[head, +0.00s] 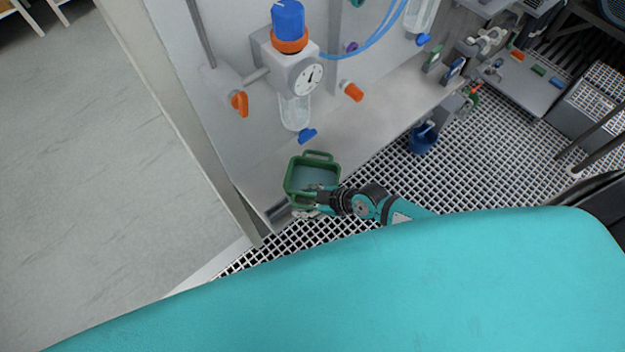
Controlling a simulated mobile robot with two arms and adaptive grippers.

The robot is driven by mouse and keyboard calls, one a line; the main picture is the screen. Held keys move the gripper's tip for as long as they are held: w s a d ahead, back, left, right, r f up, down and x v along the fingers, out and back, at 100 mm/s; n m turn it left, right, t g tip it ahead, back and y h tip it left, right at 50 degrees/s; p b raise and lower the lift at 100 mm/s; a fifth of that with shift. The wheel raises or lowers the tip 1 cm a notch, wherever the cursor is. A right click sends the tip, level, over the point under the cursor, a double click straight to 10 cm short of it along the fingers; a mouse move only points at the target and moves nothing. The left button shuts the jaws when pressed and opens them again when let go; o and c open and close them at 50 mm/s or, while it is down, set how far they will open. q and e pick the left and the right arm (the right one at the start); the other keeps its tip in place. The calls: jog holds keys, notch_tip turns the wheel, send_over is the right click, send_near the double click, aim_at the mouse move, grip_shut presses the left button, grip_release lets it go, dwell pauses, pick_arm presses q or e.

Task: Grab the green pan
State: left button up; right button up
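The green pan (291,172) is a rectangular open tub with a loop handle on its far side. It is at the lower middle of the head view, at the end of the pale ledge. I cannot tell whether it rests on the ledge or is held above it. My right gripper (309,198) reaches in from the right and is at the pan's near wall and handle. Its fingers overlap the near rim. They are too small to tell whether they are closed on it. My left gripper is not in view.
Above the pan hangs a regulator with a gauge (308,77) and a blue cap, beside an orange valve handle (239,103). A blue cup (422,138) is at the right, by the grating (480,180). A wall panel edge runs left of the pan.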

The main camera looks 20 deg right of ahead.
grip_shut()
jog(key=shift+w+r, duration=0.1)
jog(key=shift+r, duration=0.05)
